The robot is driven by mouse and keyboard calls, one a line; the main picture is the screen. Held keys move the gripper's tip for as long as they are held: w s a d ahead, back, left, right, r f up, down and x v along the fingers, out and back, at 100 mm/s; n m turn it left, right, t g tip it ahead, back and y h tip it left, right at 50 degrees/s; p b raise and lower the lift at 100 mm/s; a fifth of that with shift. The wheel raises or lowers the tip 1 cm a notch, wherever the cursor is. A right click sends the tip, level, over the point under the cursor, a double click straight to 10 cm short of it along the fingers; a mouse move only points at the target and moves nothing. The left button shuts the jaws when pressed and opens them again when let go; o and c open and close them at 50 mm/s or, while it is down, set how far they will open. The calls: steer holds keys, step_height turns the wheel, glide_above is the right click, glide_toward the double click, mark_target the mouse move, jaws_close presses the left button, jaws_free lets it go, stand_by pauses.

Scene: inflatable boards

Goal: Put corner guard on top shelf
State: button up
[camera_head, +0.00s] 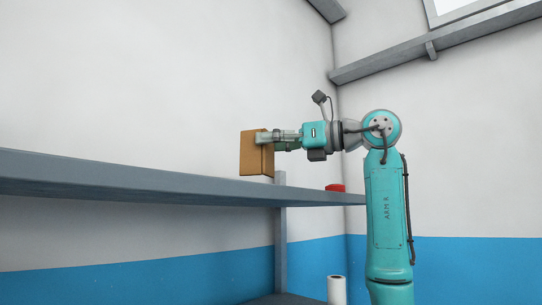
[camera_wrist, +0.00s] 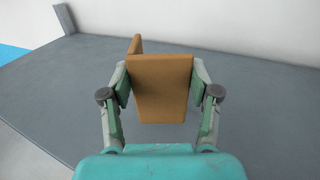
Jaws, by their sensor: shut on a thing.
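The corner guard is a tan, L-shaped piece (camera_head: 252,157), held in my gripper (camera_head: 262,138) in the head view. My gripper's fingers also show in the wrist view (camera_wrist: 160,85), closed on both sides of the tan corner guard (camera_wrist: 158,100). The guard is roughly upright, and its second flange shows behind the front face. It is above the grey top shelf (camera_head: 130,178), which fills much of the wrist view (camera_wrist: 255,110). Whether its lower edge touches the shelf cannot be told.
A red object (camera_head: 335,188) sits on the shelf near its right end. A grey post (camera_head: 280,225) supports the shelf. A white roll (camera_head: 337,290) stands lower down. The shelf left of the guard looks clear.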

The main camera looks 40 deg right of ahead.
mark_target(271, 156)
steer(key=shift+f, duration=1.4)
steer(key=o, duration=1)
steer(key=shift+f, duration=0.1)
steer(key=shift+o, duration=0.2)
steer(key=v, duration=1.2)
